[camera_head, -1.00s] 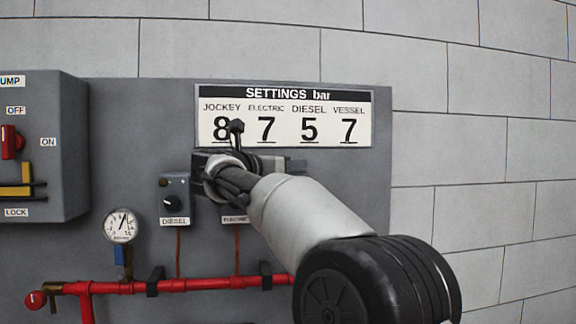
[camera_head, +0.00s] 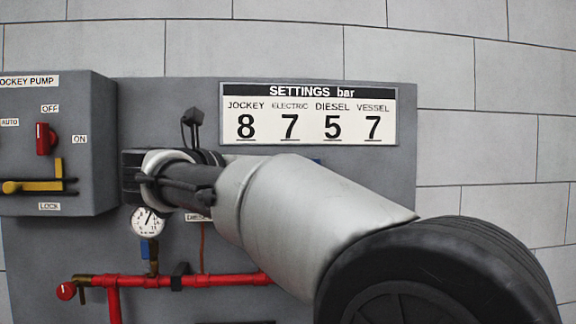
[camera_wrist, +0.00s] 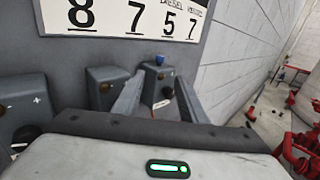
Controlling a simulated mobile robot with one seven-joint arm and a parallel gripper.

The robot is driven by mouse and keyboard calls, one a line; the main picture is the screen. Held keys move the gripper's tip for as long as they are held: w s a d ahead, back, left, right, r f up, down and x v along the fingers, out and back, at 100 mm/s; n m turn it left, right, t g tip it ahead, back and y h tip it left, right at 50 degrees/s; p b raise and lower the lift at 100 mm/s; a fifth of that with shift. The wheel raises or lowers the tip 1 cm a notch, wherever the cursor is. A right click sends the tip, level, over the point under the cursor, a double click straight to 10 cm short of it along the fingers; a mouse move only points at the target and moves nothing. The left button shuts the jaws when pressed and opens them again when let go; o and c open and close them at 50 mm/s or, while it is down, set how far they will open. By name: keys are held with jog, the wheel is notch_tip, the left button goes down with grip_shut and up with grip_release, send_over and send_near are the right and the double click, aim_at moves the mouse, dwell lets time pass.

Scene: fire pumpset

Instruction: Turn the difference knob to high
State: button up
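No label reading "difference" or "high" shows. In the wrist view, a grey box (camera_wrist: 24,105) at the left edge bears a plus mark and a black knob (camera_wrist: 26,134); I cannot tell if this is the difference knob. A second grey box (camera_wrist: 105,76) has a dark knob, and a third box (camera_wrist: 158,74) has a blue top piece and a dark knob. My gripper (camera_wrist: 160,82) is open and empty, its two fingers pointing at the panel with the third box seen between them. In the head view my arm hides the fingers and the boxes.
A settings sign (camera_head: 308,114) reads jockey 8, electric 7, diesel 5, vessel 7. A jockey pump box (camera_head: 70,140) with a red switch (camera_head: 45,139) and yellow handle (camera_head: 32,187) stands left. A gauge (camera_head: 147,220) and red pipe (camera_head: 225,280) lie below my arm.

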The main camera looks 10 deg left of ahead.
jog(key=shift+v, duration=0.9)
